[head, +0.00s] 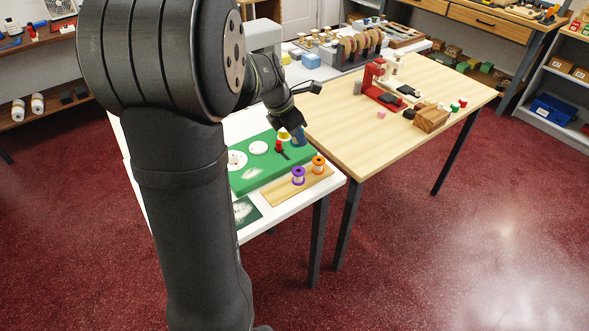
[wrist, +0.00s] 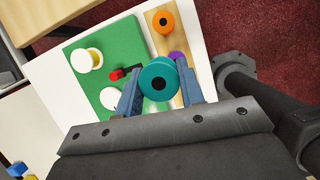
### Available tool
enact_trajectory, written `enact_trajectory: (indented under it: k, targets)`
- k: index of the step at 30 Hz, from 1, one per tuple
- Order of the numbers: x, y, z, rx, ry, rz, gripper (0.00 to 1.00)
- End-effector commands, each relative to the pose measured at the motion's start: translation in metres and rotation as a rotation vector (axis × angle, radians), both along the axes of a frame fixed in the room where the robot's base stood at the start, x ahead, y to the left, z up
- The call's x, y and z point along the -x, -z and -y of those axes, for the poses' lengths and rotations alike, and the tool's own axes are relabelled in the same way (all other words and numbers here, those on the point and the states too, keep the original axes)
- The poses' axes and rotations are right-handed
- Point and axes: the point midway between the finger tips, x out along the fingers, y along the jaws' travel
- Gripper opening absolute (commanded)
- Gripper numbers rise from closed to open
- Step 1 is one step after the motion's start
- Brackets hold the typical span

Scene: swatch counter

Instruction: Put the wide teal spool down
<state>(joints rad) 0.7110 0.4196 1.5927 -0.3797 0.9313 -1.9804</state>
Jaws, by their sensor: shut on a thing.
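The wide teal spool (wrist: 159,79) is between the two blue fingers of my gripper (wrist: 160,90) in the wrist view, its round end facing the camera. My gripper is shut on it. In the head view my gripper (head: 295,134) is over the far right part of the green board (head: 249,180), which also shows in the wrist view (wrist: 120,37). The spool is mostly hidden in the head view. I cannot tell the exact gap between the spool and the surface below.
A red peg (wrist: 117,74) and a yellow-and-white spool (wrist: 86,60) are on the green board. A purple spool (head: 298,176) and an orange spool (head: 318,165) stand on a wooden strip (head: 283,192) beside it. A white disc (head: 237,160) lies on the board.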

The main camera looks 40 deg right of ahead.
Motion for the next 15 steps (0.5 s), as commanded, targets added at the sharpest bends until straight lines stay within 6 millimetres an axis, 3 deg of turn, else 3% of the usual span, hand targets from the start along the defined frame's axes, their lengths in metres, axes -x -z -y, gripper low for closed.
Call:
enact_trajectory:
  k: [9, 15]
  targets:
    - [0.087, 0.014, -0.026, -0.027, 0.510, 0.000, 0.14]
    - [0.120, 0.019, -0.039, -0.038, 0.714, 0.005, 0.14]
